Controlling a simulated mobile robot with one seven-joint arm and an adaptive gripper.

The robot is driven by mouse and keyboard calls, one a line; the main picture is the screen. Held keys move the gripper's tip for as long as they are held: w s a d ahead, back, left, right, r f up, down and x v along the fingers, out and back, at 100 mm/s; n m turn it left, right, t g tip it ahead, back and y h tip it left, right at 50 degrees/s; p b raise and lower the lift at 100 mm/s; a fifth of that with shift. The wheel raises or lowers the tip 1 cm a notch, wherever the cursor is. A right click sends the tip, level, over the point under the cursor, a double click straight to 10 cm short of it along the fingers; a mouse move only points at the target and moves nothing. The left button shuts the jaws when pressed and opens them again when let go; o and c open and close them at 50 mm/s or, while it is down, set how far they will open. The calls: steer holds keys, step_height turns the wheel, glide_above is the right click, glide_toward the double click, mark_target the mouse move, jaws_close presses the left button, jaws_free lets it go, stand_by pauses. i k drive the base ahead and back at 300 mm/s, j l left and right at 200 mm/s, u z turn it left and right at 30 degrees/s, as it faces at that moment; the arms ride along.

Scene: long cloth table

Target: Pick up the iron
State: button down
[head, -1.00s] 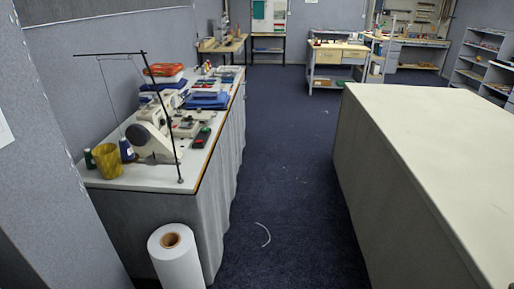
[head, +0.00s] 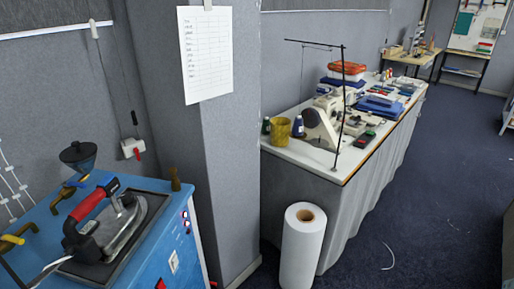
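The iron (head: 118,222) is in the lower left of the head view. It has a grey metal body and a dark handle with a red grip. It rests on a dark pad (head: 150,207) on top of a blue steam station (head: 60,204). A pale cord runs from its rear to the lower left. My gripper is not in view.
A grey pillar (head: 236,140) with a pinned paper sheet (head: 206,54) stands right of the station. Beyond it is a white roll (head: 301,250) on the floor and a cloth-draped table (head: 342,200) with a sewing machine (head: 322,122).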

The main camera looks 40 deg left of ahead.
mark_target(104, 239)
steer(key=u, duration=2.6)
steer(key=i+l+u, duration=0.2)
steer(key=i, duration=0.2)
steer(key=z, duration=0.2)
steer(key=i+u, duration=0.2)
steer(key=i, duration=0.2)
